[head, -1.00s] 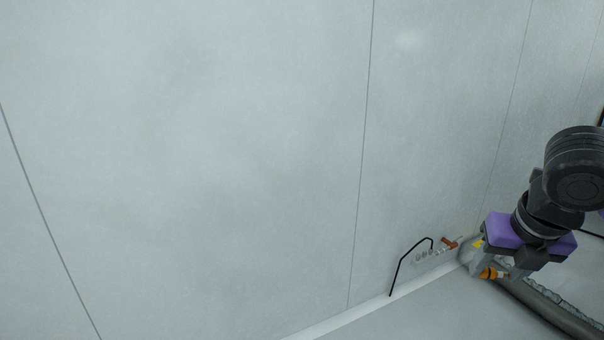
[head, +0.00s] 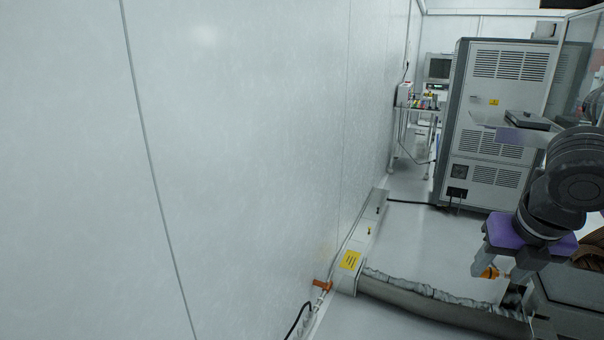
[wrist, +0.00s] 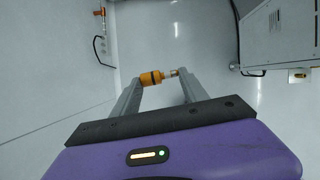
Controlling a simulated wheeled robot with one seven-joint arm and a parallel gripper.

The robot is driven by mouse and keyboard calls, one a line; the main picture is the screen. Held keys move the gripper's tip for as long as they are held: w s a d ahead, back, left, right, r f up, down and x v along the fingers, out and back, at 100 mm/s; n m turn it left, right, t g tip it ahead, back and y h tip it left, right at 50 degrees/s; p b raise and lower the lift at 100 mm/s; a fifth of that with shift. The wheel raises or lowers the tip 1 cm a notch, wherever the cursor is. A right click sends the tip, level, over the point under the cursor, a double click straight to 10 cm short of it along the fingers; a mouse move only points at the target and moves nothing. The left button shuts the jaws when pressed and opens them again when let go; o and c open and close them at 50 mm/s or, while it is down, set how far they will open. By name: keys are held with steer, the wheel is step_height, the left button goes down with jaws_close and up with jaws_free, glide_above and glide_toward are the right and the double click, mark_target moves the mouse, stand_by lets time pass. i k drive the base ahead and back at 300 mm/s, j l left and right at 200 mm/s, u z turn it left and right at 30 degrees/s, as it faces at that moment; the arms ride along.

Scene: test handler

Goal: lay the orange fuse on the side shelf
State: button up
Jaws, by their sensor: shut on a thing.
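My gripper (head: 502,276) is shut on the orange fuse (head: 489,272), low at the right of the head view and above the floor. In the wrist view the fuse (wrist: 152,78) lies crosswise between the two fingertips, orange with a dark band and a pale, metallic-looking right end. A flat grey ledge (head: 487,118), which looks like the side shelf, juts out by the tall grey cabinet, higher and farther off than my gripper. A dark flat object (head: 528,120) lies on its right part. My arm hides some of the area below it.
The grey cabinet (head: 492,75) with vents stands at the back right. A thick grey hose (head: 420,298) crosses the floor from a wall duct with a yellow label (head: 350,260). A trolley (head: 412,105) with small items stands far back. Floor between hose and cabinet looks clear.

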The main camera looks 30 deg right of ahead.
mark_target(496, 121)
steer(key=i+l+z, duration=0.2)
steer(key=i+z, duration=0.2)
steer(key=i, duration=0.2)
steer(key=i+z, duration=0.35)
steer(key=i, duration=0.3)
steer(key=i+j+z, duration=0.15)
steer(key=i+z, duration=0.25)
steer(key=i, duration=0.2)
